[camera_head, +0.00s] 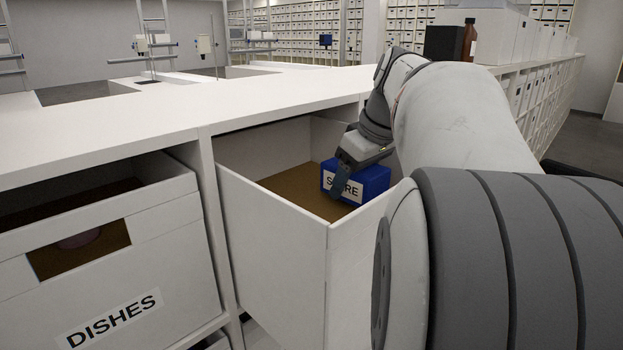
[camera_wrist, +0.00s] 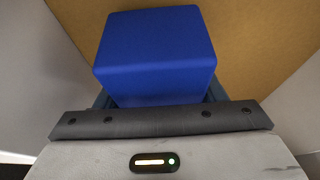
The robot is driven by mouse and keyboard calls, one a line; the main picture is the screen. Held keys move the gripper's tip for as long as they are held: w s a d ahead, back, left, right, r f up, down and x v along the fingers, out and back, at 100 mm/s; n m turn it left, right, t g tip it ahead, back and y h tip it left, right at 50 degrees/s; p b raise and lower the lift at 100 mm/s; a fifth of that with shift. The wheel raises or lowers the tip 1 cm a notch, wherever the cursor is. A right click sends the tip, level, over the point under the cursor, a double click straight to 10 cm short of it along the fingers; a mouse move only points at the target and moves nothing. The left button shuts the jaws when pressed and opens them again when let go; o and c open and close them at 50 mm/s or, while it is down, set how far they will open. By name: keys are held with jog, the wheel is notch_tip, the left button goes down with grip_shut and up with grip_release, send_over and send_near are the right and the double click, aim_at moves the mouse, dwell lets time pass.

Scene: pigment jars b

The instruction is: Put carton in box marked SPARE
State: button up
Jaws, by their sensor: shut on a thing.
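A blue carton (camera_head: 371,182) is inside an open white box (camera_head: 273,230) pulled out of the shelf. The carton has a white label reading "S", a hidden part, then "RE". My gripper (camera_head: 342,184) reaches down into the box and is shut on the carton, with one finger across the label. In the wrist view the carton (camera_wrist: 155,45) shows its plain closed top just beyond my gripper (camera_wrist: 158,100). Brown board (camera_wrist: 255,35) lies beneath it. I cannot tell whether the carton touches the box floor. No label shows on the visible sides of this white box.
A white box marked DISHES (camera_head: 120,285) stands in the bay to the left, with a pinkish thing inside. A white counter (camera_head: 150,110) runs above the bays. A dark box (camera_head: 444,43) and a brown bottle (camera_head: 469,38) stand behind my arm. Brown floor is bare left of the carton.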

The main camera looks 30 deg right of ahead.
jog(key=w, duration=0.1)
jog(key=w+a+p, duration=0.1)
jog(key=w+p, duration=0.1)
jog(key=w, duration=0.1)
jog(key=shift+a+f, duration=0.2)
jog(key=shift+f, duration=0.45)
jog(key=shift+s, duration=0.15)
jog(key=shift+f, duration=0.2)
jog(key=o, duration=1)
jog(key=v, duration=1.2)
jog(key=shift+d+r+b, duration=0.15)
jog(key=shift+r+b, duration=0.05)
jog(key=shift+b, duration=0.1)
